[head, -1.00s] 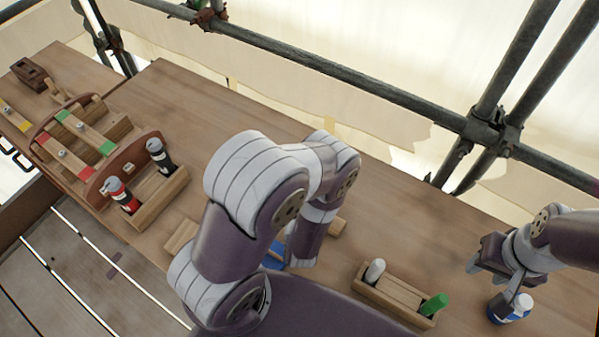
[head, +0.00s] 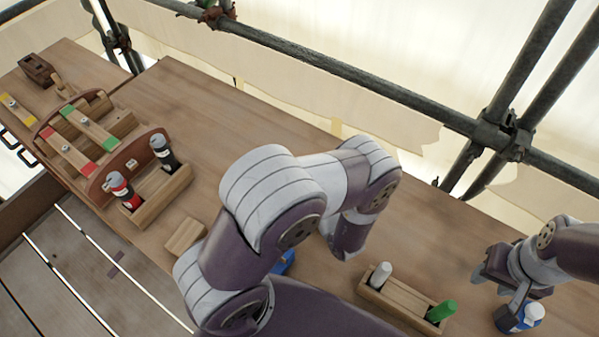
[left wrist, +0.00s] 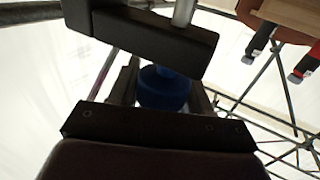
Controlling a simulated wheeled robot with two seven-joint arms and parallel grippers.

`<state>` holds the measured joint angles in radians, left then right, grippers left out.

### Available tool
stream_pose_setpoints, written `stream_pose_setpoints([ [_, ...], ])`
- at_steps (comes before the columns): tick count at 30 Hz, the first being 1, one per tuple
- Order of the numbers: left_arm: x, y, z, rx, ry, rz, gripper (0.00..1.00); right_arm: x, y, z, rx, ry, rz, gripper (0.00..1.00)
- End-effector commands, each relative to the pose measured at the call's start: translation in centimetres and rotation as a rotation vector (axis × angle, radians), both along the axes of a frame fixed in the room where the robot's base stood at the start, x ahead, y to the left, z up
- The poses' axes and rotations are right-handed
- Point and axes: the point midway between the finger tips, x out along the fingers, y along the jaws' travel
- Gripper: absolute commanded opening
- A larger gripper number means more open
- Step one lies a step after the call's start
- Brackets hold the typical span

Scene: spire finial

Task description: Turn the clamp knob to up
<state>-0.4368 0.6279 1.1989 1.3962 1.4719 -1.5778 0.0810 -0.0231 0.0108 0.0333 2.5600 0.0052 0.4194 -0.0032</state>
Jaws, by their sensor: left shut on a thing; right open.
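A round blue knob (left wrist: 162,90) sits between the fingers of my left gripper (left wrist: 160,98) in the left wrist view. The gripper is shut on it. A black block (left wrist: 145,40) with a silver post is right beside the knob in that view, hiding part of it. I cannot tell which way the knob is turned. In the head view my left arm hides the left gripper, and a bit of blue (head: 284,263) shows beside the arm. My right gripper (head: 508,305) is open at the right, close to a blue bottle with a white cap (head: 525,318).
A wooden tray (head: 402,300) with a white-capped and a green piece lies right of my left arm. Left are a caddy (head: 160,195) with red and black bottles, a rack with coloured strips (head: 85,140), and a small wood block (head: 185,236). Scaffold pipes (head: 380,95) run behind the bench.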

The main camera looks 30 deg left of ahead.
Motion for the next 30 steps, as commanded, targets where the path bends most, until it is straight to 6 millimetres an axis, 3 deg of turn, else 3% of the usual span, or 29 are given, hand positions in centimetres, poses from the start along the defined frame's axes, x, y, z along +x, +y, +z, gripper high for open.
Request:
stream_pose_setpoints([
  [10, 0.1, 0.0, 0.1, 0.002, -0.003, 0.001, 0.17, 0.0, 0.0, 0.0, 0.0, 0.0, 0.0, 0.43],
  [11, 0.1, 0.0, 0.1, 0.002, -0.003, 0.001, 0.58, 0.0, 0.0, 0.0, 0.0, 0.0, 0.0, 0.43],
  [12, 0.1, 0.0, 0.1, 0.002, -0.003, 0.001, 0.69, 0.0, 0.0, 0.0, 0.0, 0.0, 0.0, 0.43],
  [23, 0.1, 0.0, 0.6, 0.001, -0.003, 0.001, 0.69, 0.0, 0.0, 0.0, 0.0, 0.0, 0.0, 0.43],
  [29, 0.2, -0.1, 4.5, -0.002, -0.008, 0.001, 0.69, 0.0, 0.0, -0.3, 0.0, 0.0, 0.0, 0.43],
  [30, 0.3, -1.6, 4.9, -0.001, -0.008, -0.006, 0.69, 0.0, 0.0, -0.7, 0.0, 0.0, 0.0, 0.43],
])
